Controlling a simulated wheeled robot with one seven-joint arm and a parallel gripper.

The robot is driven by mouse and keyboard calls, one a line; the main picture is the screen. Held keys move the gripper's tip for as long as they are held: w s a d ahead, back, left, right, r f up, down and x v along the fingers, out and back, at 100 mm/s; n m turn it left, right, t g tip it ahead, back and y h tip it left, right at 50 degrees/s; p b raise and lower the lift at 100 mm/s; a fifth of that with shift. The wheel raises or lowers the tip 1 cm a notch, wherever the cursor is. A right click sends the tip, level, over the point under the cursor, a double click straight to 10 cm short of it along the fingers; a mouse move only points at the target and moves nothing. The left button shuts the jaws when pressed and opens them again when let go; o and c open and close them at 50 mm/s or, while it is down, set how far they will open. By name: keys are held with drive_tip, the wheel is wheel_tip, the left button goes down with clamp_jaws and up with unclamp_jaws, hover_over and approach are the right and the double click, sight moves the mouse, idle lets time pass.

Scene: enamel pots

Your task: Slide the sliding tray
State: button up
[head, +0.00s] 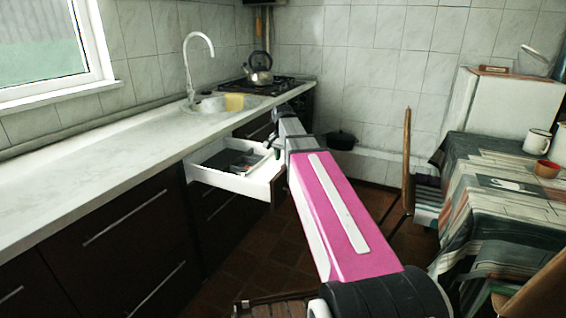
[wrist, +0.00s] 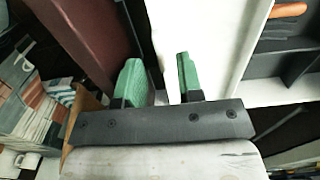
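The sliding tray (head: 264,188) appears as a white drawer pulled partway out from under the counter, with a dark front and grey compartments inside. In the wrist view, its white wall (wrist: 215,50) lies behind and to the right of my fingers, with a dark red-brown panel to the left. My gripper (wrist: 160,80) has two green fingertips with a visible gap between them. They are near the drawer's edge; I cannot tell whether they touch it. In the head view my arm hides most of the gripper and the drawer's right end.
A long pale counter (head: 110,150) with a sink and yellow sponge (head: 234,102) runs along the left. A kettle (head: 259,70) stands on the stove. A wooden chair (head: 406,165) and a cloth-covered table (head: 500,185) stand at the right. Tiled floor lies between.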

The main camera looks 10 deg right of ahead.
drive_tip(key=shift+f, duration=1.1)
drive_tip(key=shift+c, duration=0.3)
clamp_jaws()
drive_tip(key=shift+s+d, duration=0.55)
drive_tip(key=shift+d, duration=0.15)
drive_tip(key=shift+o, duration=0.3)
unclamp_jaws()
